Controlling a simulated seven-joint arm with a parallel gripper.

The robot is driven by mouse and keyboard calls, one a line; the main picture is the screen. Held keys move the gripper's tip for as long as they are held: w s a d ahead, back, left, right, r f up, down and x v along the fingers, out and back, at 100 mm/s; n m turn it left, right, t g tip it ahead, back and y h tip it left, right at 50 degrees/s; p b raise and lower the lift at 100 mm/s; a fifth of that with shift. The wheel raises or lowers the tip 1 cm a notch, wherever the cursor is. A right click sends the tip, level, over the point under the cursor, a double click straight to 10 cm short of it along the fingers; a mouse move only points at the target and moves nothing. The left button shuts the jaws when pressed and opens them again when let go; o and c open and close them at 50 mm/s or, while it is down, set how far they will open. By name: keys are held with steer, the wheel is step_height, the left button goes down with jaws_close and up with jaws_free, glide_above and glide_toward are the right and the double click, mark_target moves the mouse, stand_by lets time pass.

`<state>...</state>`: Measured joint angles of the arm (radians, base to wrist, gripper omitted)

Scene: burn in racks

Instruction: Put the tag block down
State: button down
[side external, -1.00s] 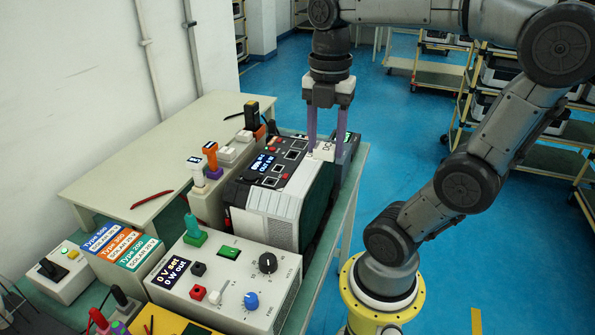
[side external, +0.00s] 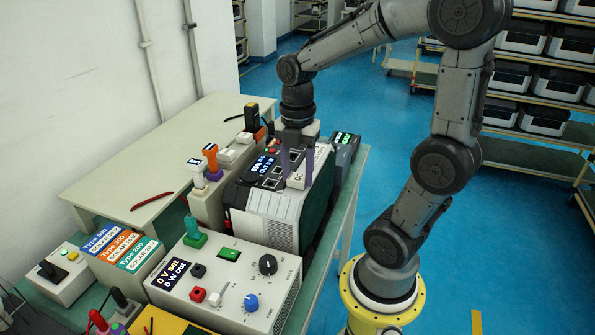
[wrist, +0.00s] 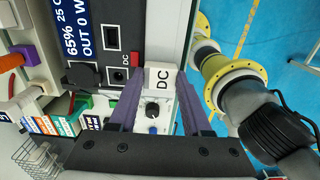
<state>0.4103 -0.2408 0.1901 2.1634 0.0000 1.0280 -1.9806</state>
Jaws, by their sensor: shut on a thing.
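The tag block (wrist: 163,78) is a small white block with "DC" on it. My gripper (side external: 297,178) is shut on it, with one purple finger on each side. The wrist view shows the block between the fingertips, next to a black panel with a socket marked DC (wrist: 118,72). In the side view the gripper is low over the top of the dark and light grey power unit (side external: 266,203), near its right part. I cannot tell whether the block touches the unit.
A white supply box with knobs (side external: 228,283) stands in front. A beige strip with coloured plugs (side external: 207,195) lies left of the unit. A small dark device with a green display (side external: 345,150) stands behind it on the right. The beige table (side external: 140,165) has free room.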

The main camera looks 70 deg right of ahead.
mark_target(297, 176)
steer(key=shift+f, duration=0.1)
steer(key=shift+c, duration=1.7)
jaws_free()
step_height(297, 176, up, 12)
steer(key=s+a+f+m+t, duration=0.2)
steer(key=a+f+m, duration=0.1)
steer(key=m, duration=0.6)
steer(key=s+a+f+m+t, duration=0.3)
steer(key=a+m, duration=0.3)
steer(key=m, duration=0.3)
steer(key=shift+s+a+f+t, duration=0.25)
steer(key=shift+f+t, duration=0.05)
